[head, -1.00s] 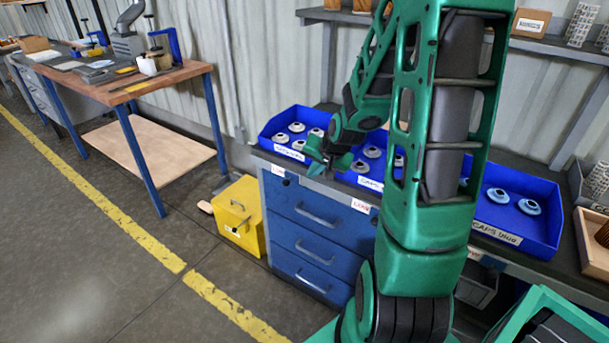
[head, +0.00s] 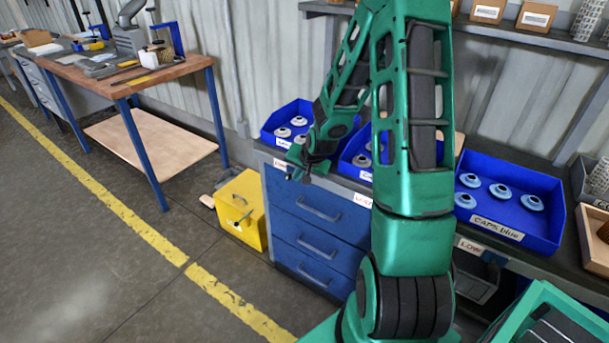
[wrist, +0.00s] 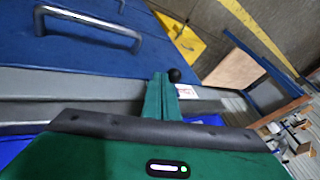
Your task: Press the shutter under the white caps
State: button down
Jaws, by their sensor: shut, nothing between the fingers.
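My gripper (head: 298,176) is in front of the bench's front edge, below the left blue bin (head: 268,132), which holds pale caps (head: 283,132). That bin's label is too small to read here. In the wrist view my fingers (wrist: 160,82) are together and empty, along the grey bench edge. A round black knob (wrist: 174,75) shows just beside the fingertips, near a white tag (wrist: 185,92); I cannot tell whether they touch. The knob may be the shutter's control. In the head view my gripper hides this spot, and a tag (head: 282,165) shows just above left.
A middle bin (head: 349,164) of pale caps is partly behind my arm. A bin labelled "CAPS blue" (head: 535,232) stands right, above a "LOW" tag (head: 470,246). Blue drawers with handles (head: 318,214) are below my gripper. A yellow box (head: 240,207) stands on the floor left.

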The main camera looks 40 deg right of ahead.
aim_at(292, 167)
jog(key=shift+w+a, duration=0.15)
jog(key=shift+w, duration=0.1)
jog(key=w, duration=0.2)
jog(key=w+a, duration=0.1)
jog(key=w, duration=0.1)
jog(key=w+a, duration=0.1)
jog(key=w, duration=0.1)
jog(key=shift+w+a+r, duration=0.1)
jog(key=shift+w+a, duration=0.1)
jog(key=shift+a, duration=0.1)
jog(key=s+d, duration=0.1)
jog(key=s, duration=0.1)
jog(key=s+d+r, duration=0.1)
jog(key=s, duration=0.1)
jog(key=shift+d, duration=0.4)
jog(key=v, duration=0.9)
jog(key=shift+s+r, duration=0.2)
jog(key=shift+s+a, duration=0.1)
jog(key=shift+a, duration=0.05)
